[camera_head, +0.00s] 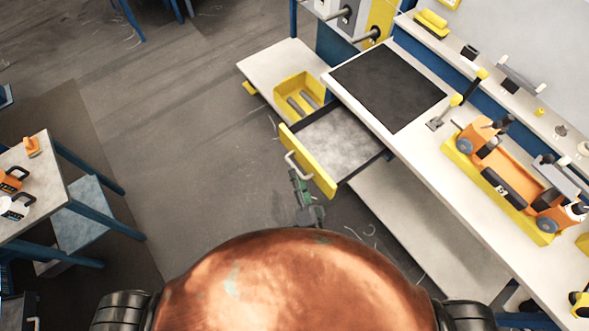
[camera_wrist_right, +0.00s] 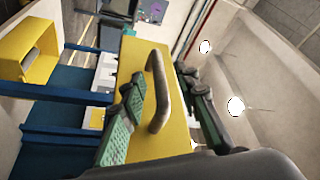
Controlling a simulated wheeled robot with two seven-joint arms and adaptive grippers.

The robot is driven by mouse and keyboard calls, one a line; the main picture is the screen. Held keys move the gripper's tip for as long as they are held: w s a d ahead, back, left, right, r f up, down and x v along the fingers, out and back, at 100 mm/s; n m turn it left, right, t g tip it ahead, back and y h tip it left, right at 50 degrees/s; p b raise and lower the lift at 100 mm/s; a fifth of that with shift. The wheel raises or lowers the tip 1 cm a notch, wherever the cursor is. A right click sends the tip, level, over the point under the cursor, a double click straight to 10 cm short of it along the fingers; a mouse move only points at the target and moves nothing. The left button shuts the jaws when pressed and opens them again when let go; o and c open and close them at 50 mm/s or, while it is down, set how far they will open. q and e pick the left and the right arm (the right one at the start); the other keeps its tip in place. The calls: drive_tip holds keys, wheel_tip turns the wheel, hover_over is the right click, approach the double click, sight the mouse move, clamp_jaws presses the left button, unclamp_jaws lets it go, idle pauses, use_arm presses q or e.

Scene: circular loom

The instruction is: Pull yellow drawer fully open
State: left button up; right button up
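The yellow drawer (camera_head: 308,160) is pulled out from under the workbench, and its grey inside looks empty. Its pale curved handle (camera_head: 297,166) stands off the yellow front. My right gripper (camera_head: 304,196) is low beside the front, at the handle's near end. In the right wrist view, the drawer front (camera_wrist_right: 168,140) fills the middle and the handle (camera_wrist_right: 160,92) shows between the green-padded fingers of my right gripper (camera_wrist_right: 165,112). The fingers are apart, with visible gaps on both sides of the handle. My left gripper is not in view.
The workbench (camera_head: 420,160) carries a black mat (camera_head: 388,86) and an orange-and-yellow assembly (camera_head: 505,180). A yellow bin (camera_head: 300,94) sits on a lower shelf past the drawer. A side table (camera_head: 40,185) stands at left. The floor between is clear.

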drive_tip(key=v, duration=0.9)
drive_tip(key=shift+a, duration=0.1)
drive_tip(key=s+d+f+n+g+h, duration=0.1)
drive_tip(key=s+d+f+n+g, duration=0.25)
drive_tip(key=f, duration=0.75)
drive_tip(key=s+d+f+n+g+h, duration=0.1)
drive_tip(key=s+d+f+g, duration=0.4)
drive_tip(key=f, duration=0.7)
drive_tip(key=s+d+f+n+g+h, duration=0.15)
drive_tip(key=d+f, duration=0.35)
drive_tip(key=f, duration=0.6)
drive_tip(key=s+d+f+n+g+h, duration=0.1)
drive_tip(key=s+d+f+g, duration=0.2)
drive_tip(key=s, duration=0.7)
drive_tip(key=s+d+f+n+g+h, duration=0.1)
drive_tip(key=s+d+f+g, duration=0.2)
drive_tip(key=s+d+f, duration=0.4)
drive_tip(key=s+d+f+n+g+h, duration=0.1)
drive_tip(key=s+d+f, duration=0.4)
drive_tip(key=s, duration=0.9)
drive_tip(key=d+g, duration=0.1)
drive_tip(key=d, duration=0.2)
drive_tip(key=shift+f+g+h+p, duration=0.15)
drive_tip(key=shift+g+h+p, duration=0.15)
drive_tip(key=shift+g+h, duration=0.1)
